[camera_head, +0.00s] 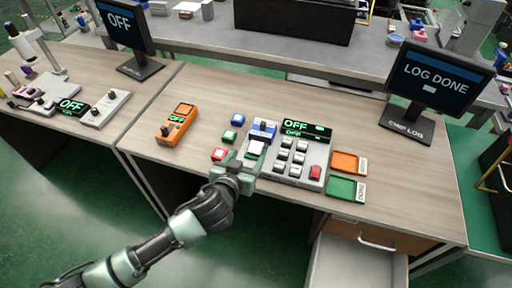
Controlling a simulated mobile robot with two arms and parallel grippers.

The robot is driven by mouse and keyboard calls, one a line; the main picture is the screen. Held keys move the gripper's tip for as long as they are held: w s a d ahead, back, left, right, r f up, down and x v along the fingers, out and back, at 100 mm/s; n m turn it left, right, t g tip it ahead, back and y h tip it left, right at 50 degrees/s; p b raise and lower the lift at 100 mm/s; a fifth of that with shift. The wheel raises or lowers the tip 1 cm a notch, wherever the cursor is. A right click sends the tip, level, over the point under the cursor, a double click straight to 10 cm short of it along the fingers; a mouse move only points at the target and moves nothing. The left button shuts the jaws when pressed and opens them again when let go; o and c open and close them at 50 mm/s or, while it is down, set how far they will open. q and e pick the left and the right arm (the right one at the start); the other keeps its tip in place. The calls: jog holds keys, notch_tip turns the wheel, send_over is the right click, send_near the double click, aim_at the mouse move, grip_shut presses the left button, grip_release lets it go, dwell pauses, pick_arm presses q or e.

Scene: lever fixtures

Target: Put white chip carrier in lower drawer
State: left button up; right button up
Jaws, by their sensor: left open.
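A small white block (256,148), which looks like the white chip carrier, sits at the front of the blue-topped lever fixture (262,130). My left gripper (240,164) is open just in front of it, close to the table top. I cannot tell whether the fingers touch it. An open grey drawer (350,262) is pulled out under the table at the lower right, below a brown drawer front (370,238). It looks like the lower drawer, and the visible part of its inside looks empty. My right gripper is not in view.
Blue (238,120), green (230,135) and red (219,154) blocks stand left of the fixture. A keypad panel (290,158) is to its right, then orange (346,162) and green (343,189) trays. A monitor (440,75) reads LOG DONE. An orange device (177,124) stands left.

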aim_at(256, 144)
pick_arm(q)
jog(key=shift+w+d+h, duration=0.15)
jog(key=shift+w+d, duration=0.2)
jog(key=shift+w, duration=0.25)
jog(key=shift+w+d+h, duration=0.15)
jog(key=shift+w+d, duration=0.2)
jog(key=shift+w, duration=0.25)
jog(key=x, duration=0.5)
jog(key=shift+w+f+p, duration=0.25)
jog(key=shift+f+p, duration=0.1)
jog(key=shift+p, duration=0.05)
jog(key=shift+a, duration=0.1)
grip_shut()
